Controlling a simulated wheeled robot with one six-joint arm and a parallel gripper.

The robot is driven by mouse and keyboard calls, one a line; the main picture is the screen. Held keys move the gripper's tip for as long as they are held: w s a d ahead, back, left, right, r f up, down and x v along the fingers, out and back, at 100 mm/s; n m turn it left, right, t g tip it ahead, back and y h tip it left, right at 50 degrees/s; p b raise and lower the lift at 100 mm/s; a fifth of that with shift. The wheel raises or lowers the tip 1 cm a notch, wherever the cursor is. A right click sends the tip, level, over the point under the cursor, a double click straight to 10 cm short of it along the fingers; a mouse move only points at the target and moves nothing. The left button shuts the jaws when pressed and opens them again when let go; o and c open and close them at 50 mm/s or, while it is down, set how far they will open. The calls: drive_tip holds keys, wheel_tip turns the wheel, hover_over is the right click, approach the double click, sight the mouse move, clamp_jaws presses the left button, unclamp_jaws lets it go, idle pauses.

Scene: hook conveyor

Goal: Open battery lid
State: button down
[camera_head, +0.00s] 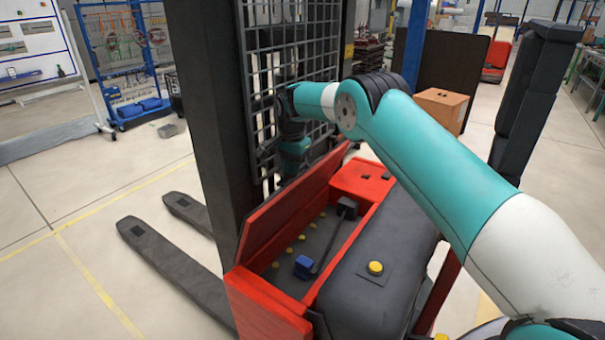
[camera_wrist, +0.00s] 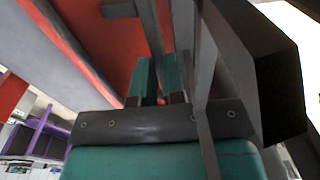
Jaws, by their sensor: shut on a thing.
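The red battery lid (camera_head: 290,205) of the stacker truck stands raised and tilted along the mast side of the open battery compartment (camera_head: 325,240). The compartment shows yellow caps, a blue connector (camera_head: 304,266) and a dark cable. My gripper (camera_head: 288,178) reaches down between the lid and the mast mesh, and its fingertips are hidden behind the lid. In the wrist view, the teal fingers of my gripper (camera_wrist: 160,78) are close together against the lid (camera_wrist: 120,50), shut on it. The exact grip point is partly hidden by grey bars.
The dark mast (camera_head: 215,110) and mesh guard (camera_head: 290,60) stand close beside my gripper. The forks (camera_head: 165,255) stretch out to the left. A black cover (camera_head: 370,265) with a yellow button lies to the right of the compartment. Open floor lies left.

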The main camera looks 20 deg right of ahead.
drive_tip(key=shift+w+a+f, duration=0.15)
drive_tip(key=shift+a+f, duration=0.05)
drive_tip(key=shift+f, duration=0.45)
drive_tip(key=shift+w+a+f, duration=0.1)
drive_tip(key=shift+a+f, duration=0.1)
drive_tip(key=shift+f, duration=0.4)
drive_tip(key=shift+d, duration=0.1)
drive_tip(key=c, duration=1.2)
unclamp_jaws()
drive_tip(key=shift+o, duration=0.2)
drive_tip(key=shift+r, duration=0.1)
wheel_tip(320, 180, up, 20)
drive_tip(key=p, duration=0.2)
